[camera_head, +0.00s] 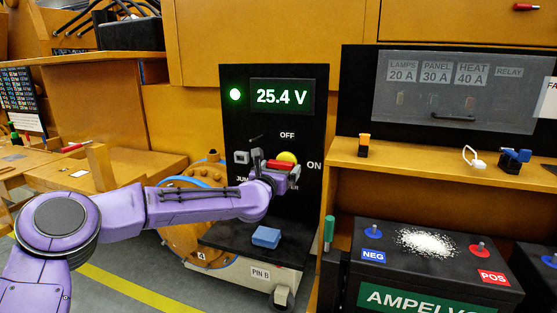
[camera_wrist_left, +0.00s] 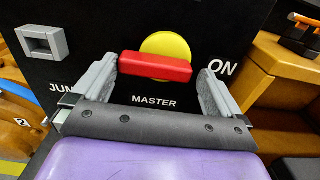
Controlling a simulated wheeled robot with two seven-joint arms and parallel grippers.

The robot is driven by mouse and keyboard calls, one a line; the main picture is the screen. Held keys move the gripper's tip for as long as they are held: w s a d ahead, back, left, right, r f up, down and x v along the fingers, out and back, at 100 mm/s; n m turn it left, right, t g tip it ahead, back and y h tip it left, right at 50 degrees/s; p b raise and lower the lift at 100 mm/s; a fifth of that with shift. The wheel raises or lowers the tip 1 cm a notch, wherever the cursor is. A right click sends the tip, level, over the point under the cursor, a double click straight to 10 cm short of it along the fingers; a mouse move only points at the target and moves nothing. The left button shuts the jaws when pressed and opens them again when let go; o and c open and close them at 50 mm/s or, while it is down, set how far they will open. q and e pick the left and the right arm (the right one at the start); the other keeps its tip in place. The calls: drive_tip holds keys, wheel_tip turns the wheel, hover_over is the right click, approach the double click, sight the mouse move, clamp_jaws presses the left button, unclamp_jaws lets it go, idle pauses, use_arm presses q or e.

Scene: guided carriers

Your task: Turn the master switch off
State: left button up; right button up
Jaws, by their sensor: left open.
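The master switch has a red bar handle (camera_head: 280,165) over a yellow round disc (camera_head: 287,157) on a black panel (camera_head: 235,115), with OFF printed above and ON to the right. In the left wrist view the red handle (camera_wrist_left: 156,66) lies nearly level in front of the yellow disc (camera_wrist_left: 168,45), its right end toward ON. In the head view my left gripper (camera_head: 268,175) covers part of the switch. My right gripper is not in view.
A grey square socket (camera_wrist_left: 43,41) sits left of the switch. A blue block (camera_head: 266,237) lies on the ledge below. A battery (camera_head: 425,265) stands on the right.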

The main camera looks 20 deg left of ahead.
use_arm(q)
drive_tip(key=shift+w, duration=0.55)
drive_tip(key=shift+a, duration=0.1)
drive_tip(key=shift+s+a+r, duration=0.1)
drive_tip(key=shift+a, duration=0.05)
drive_tip(key=c, duration=0.8)
drive_tip(key=shift+a, duration=0.1)
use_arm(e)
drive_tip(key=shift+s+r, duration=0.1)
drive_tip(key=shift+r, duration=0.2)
